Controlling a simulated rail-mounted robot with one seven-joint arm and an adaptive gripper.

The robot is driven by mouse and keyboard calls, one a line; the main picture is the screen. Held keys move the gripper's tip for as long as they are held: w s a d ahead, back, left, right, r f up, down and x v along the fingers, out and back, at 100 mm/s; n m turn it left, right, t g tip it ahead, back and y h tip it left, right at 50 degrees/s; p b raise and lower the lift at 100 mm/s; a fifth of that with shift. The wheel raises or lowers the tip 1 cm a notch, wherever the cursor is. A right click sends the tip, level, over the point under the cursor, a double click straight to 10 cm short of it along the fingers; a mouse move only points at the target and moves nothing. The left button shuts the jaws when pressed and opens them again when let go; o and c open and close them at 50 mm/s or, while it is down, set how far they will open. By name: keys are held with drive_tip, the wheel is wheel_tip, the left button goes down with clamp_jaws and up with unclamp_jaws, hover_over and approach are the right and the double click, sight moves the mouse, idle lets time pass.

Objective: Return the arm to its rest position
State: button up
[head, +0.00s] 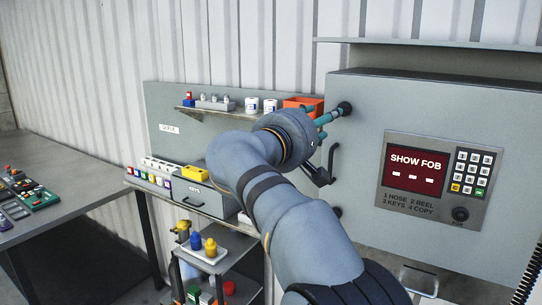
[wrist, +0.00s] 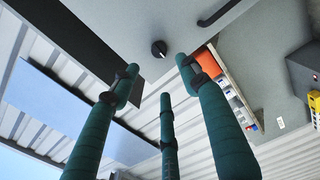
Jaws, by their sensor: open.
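My arm reaches up and across the middle of the head view to the left part of the grey cabinet (head: 360,160). My gripper (head: 328,119) has teal fingers, which are near a black round knob (head: 345,108) on the cabinet front. In the wrist view my gripper (wrist: 160,80) shows three spread fingers with nothing between them. The knob (wrist: 158,48) appears beyond the fingertips, and the fingers look apart from it there. The arm hides part of the shelf and cabinet behind it.
The cabinet carries a black handle (head: 320,172) and a keypad panel (head: 440,180) reading SHOW FOB. An orange bin (head: 303,103) and white jars stand on the wall shelf left of the gripper. A trolley (head: 215,268) with bottles and a workbench (head: 70,180) are at left.

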sight(343, 107)
drive_tip(key=w+d+m, duration=0.2)
drive_tip(key=w+m, duration=0.1)
drive_tip(key=m, duration=0.1)
drive_tip(key=w+d+m+p, duration=0.1)
drive_tip(key=w+d+m, duration=0.1)
drive_tip(key=w+m, duration=0.1)
drive_tip(key=w+d+m, duration=0.2)
drive_tip(key=w+m, duration=0.2)
drive_tip(key=m, duration=0.1)
drive_tip(key=shift+d+r+p, duration=0.25)
drive_tip(key=shift+r+p, duration=0.05)
drive_tip(key=m+p, duration=0.3)
drive_tip(key=m, duration=0.3)
drive_tip(key=shift+d+p, duration=0.1)
drive_tip(key=shift+p, duration=0.3)
drive_tip(key=b+v, duration=0.2)
drive_tip(key=shift+s+f, duration=0.15)
drive_tip(key=shift+s, duration=0.1)
drive_tip(key=shift+a, duration=0.2)
